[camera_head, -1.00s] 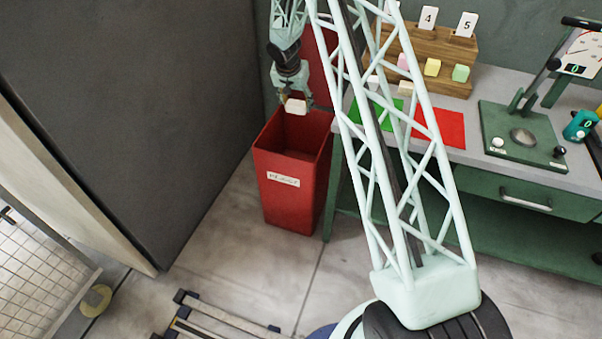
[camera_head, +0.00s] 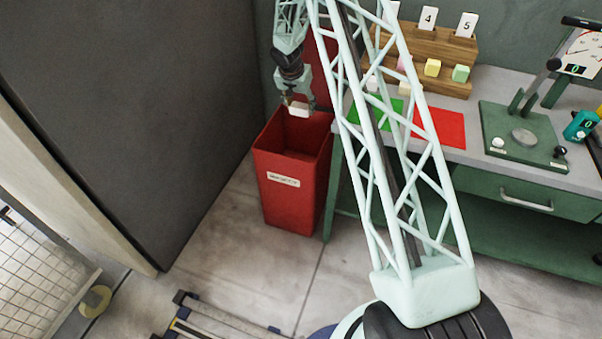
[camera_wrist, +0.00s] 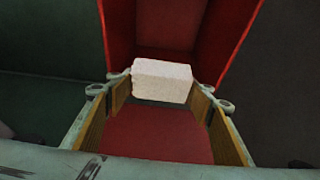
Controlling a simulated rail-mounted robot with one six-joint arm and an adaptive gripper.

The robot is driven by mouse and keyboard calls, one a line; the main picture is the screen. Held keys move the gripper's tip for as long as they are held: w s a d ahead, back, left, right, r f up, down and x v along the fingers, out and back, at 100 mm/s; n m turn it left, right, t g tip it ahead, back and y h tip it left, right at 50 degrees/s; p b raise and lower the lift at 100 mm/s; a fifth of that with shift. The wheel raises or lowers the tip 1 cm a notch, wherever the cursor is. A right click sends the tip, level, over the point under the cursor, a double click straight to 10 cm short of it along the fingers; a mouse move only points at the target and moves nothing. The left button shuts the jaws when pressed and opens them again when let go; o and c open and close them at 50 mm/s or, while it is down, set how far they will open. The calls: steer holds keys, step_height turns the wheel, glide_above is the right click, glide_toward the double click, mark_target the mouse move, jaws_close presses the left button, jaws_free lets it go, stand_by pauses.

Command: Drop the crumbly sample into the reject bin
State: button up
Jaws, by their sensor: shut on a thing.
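The sample is a pale cream foam block (camera_head: 299,109), also seen in the wrist view (camera_wrist: 162,81). My gripper (camera_head: 297,105) is shut on it and points down over the mouth of the red reject bin (camera_head: 284,192). In the wrist view my gripper (camera_wrist: 165,88) has a finger on each side of the block, with the red bin interior (camera_wrist: 160,135) below. The bin is open at the top, with a raised red lid or back behind it and a white label on its front. The bin's floor is hidden in the head view.
A grey-topped bench (camera_head: 480,165) stands right of the bin, with green and red mats (camera_head: 440,127), a press (camera_head: 523,140) and a wooden rack (camera_head: 440,60) with coloured foam blocks. A dark cabinet panel (camera_head: 130,110) is on the left.

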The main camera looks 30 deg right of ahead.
steer(key=shift+f+b, duration=0.35)
steer(key=shift+f, duration=2.3)
steer(key=o, duration=0.8)
steer(key=shift+r, duration=0.1)
steer(key=shift+v, duration=5.95)
steer(key=shift+r, duration=0.1)
